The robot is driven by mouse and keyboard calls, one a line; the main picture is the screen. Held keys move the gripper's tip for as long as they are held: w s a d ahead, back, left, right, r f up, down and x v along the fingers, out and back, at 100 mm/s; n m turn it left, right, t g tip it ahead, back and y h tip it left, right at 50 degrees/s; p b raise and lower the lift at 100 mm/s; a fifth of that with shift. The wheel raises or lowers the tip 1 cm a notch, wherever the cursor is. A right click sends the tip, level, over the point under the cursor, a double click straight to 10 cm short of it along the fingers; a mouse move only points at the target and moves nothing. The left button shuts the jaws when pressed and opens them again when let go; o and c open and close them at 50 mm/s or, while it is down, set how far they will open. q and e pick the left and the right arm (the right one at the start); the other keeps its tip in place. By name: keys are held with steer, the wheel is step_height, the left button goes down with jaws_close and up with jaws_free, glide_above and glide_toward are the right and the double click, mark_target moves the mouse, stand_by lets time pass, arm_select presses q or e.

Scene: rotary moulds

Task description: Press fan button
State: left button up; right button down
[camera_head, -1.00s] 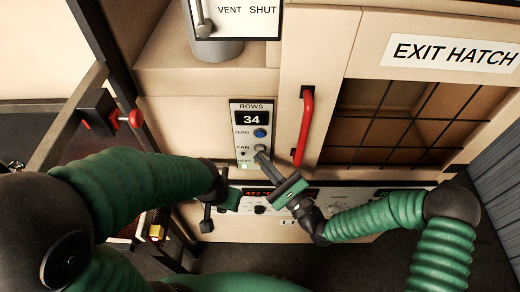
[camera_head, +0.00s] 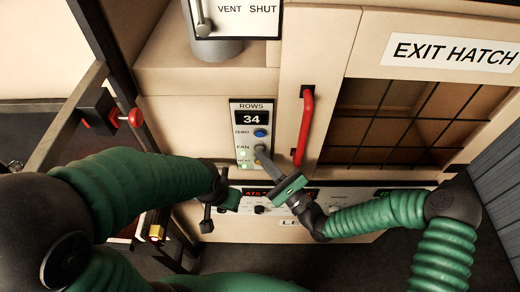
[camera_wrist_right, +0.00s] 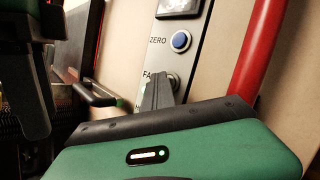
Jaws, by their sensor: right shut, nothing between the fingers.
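The control panel (camera_head: 241,150) stands upright on the cream machine, with a ROWS display reading 34, a blue ZERO button (camera_head: 260,132), a FAN row and a HEAT row. The grey fan button (camera_head: 260,149) is partly covered by my right gripper (camera_head: 259,155). That gripper is shut and empty, its tips at the button. The fan button (camera_wrist_right: 174,77) also shows behind the tips in the right wrist view; contact is hard to tell. The fan lamp (camera_head: 243,154) glows green. My left gripper (camera_head: 221,201) is low left of the panel; its jaws are unclear.
A red vertical handle (camera_head: 304,125) stands just right of the panel. A barred exit hatch (camera_head: 400,125) is further right. Below is a strip with a red display (camera_head: 256,193). A red knob (camera_head: 135,118) sits on a frame at left.

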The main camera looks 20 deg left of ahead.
steer(key=shift+s, duration=0.1)
steer(key=shift+s+d, duration=0.15)
steer(key=shift+s, duration=0.2)
arm_select(q)
steer(key=shift+r+p, duration=0.3)
steer(key=shift+p, duration=0.05)
arm_select(e)
steer(key=s+d, duration=0.1)
steer(key=s, duration=0.4)
steer(key=shift+s+d, duration=0.35)
steer(key=shift+s, duration=0.05)
arm_select(q)
steer(key=shift+c, duration=0.3)
stand_by(0.8)
